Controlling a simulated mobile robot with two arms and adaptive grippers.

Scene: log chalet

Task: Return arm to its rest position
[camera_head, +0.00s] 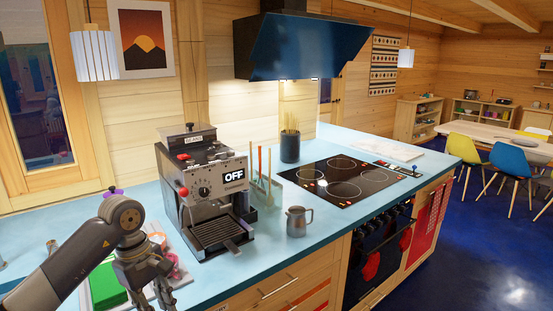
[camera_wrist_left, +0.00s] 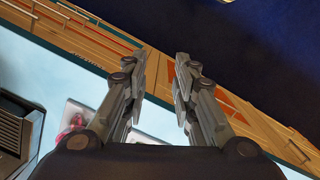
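My left arm comes in from the lower left in the head view. Its left gripper (camera_head: 152,300) hangs fingers down in front of the coffee machine, at the counter's front edge. In the left wrist view the two fingers of the left gripper (camera_wrist_left: 162,75) stand apart with nothing between them. Below them are the counter edge and the wooden drawer fronts. My right gripper is in neither view.
A coffee machine (camera_head: 207,190) reading OFF stands on the blue counter (camera_head: 262,268), close to my left gripper. A metal pitcher (camera_head: 298,221) and the cooktop (camera_head: 340,180) are to its right. A green item (camera_head: 106,287) lies beside my gripper. The floor (camera_head: 480,240) at right is clear.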

